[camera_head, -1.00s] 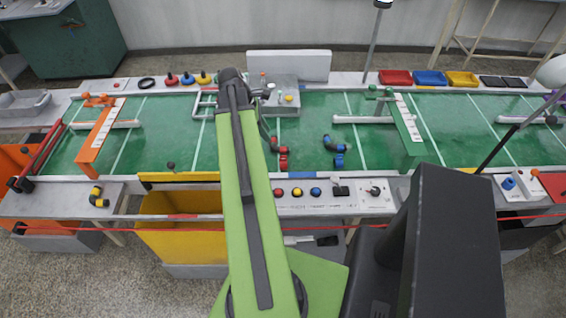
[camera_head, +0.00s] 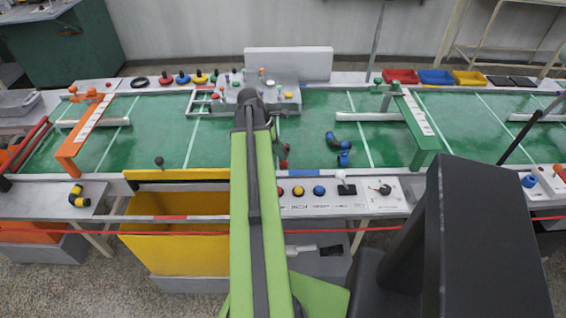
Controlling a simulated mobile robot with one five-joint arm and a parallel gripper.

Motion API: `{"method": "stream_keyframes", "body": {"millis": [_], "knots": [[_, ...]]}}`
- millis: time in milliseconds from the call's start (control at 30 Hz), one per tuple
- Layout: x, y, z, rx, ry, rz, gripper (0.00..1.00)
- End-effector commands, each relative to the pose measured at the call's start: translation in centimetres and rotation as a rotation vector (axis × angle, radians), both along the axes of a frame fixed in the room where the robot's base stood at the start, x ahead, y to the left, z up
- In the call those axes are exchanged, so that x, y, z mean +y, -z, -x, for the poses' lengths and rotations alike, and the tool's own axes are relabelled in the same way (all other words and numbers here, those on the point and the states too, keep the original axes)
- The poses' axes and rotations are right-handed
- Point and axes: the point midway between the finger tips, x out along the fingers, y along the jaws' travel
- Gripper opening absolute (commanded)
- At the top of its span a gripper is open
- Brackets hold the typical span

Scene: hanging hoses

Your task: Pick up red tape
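No roll of red tape stands out clearly. A thin red strip (camera_head: 400,227) runs across the front of the bench, in front of the yellow bin; I cannot tell whether it is tape. A small red piece (camera_head: 284,163) lies on the green surface just right of my arm, partly hidden by it. My green arm reaches up the middle of the view over the front edge. My gripper is mostly hidden behind the arm's dark end; only a dark part (camera_head: 272,128) shows. I cannot see its fingers or whether it holds anything.
A blue elbow piece (camera_head: 350,144) lies right of the red piece. A grey fixture (camera_head: 285,103) stands behind my arm's end. An orange arch (camera_head: 70,150) and a green arch (camera_head: 424,140) stand left and right. A red tray (camera_head: 400,76) sits at the back. Green surface is clear left of my arm.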

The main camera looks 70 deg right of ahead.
Motion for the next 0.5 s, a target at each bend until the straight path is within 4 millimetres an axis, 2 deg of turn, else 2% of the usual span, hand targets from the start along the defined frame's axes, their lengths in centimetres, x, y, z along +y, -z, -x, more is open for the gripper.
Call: {"method": "stream_keyframes", "body": {"millis": [167, 400, 500], "knots": [[-0.01, -0.09, 0.00, 0.000, 0.000, 0.001, 0.32], [0.00, -0.10, -0.03, 0.000, -0.001, 0.000, 0.02], [0.00, -0.09, -0.04, 0.000, -0.001, 0.000, 0.00]]}}
